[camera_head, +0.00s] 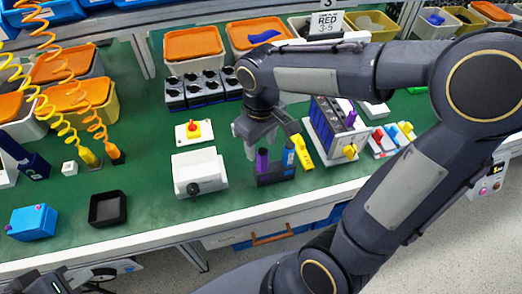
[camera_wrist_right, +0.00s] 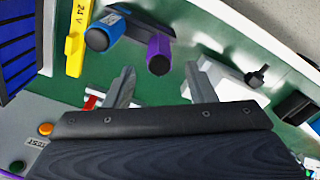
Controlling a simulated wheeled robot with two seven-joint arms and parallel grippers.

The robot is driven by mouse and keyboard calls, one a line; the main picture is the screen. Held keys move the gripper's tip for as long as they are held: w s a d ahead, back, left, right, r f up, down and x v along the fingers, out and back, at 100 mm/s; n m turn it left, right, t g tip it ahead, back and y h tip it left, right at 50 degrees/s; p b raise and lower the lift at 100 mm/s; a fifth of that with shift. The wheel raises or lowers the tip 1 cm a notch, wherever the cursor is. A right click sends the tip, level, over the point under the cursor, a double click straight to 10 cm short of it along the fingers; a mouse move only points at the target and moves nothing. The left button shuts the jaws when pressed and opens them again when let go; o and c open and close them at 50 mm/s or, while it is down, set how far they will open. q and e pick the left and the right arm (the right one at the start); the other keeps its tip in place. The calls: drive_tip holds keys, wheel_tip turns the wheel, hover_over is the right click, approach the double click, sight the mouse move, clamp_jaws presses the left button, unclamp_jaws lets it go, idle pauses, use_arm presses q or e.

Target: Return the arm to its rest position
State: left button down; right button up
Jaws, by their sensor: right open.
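A white switch box (camera_head: 200,172) with a black rotary knob (camera_head: 193,188) stands near the front of the green table. My right gripper (camera_head: 258,145) is open over the table to the right of the box, with nothing visible between its fingers. The right wrist view shows its two fingers spread apart (camera_wrist_right: 160,72), with the white box (camera_wrist_right: 222,78) and its knob (camera_wrist_right: 258,76) beyond the right finger. My right arm reaches in from the right. A dark part of my left gripper (camera_head: 48,284) shows at the bottom left edge; its fingers are not clear.
A dark holder (camera_head: 276,178) with purple and blue cylinders stands close to my right gripper, beside a yellow part (camera_head: 302,151). A red-and-yellow button (camera_head: 193,129) is behind the switch box. A black tray (camera_head: 108,208) and blue box (camera_head: 33,222) lie left. Bins line the back.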

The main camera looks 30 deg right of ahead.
drive_tip(key=shift+r, duration=0.8)
drive_tip(key=shift+s+r, duration=0.15)
drive_tip(key=shift+s, duration=0.1)
drive_tip(key=s+r+m+t+y+p, duration=0.1)
drive_tip(key=s+m+t+y, duration=0.1)
drive_tip(key=s, duration=0.4)
drive_tip(key=s+r+m+t+y+p, duration=0.1)
drive_tip(key=s+r+m+t, duration=0.1)
drive_tip(key=s, duration=0.4)
drive_tip(key=shift+a+m+t+y, duration=0.4)
drive_tip(key=shift+m+t, duration=0.2)
drive_tip(key=shift+t, duration=0.2)
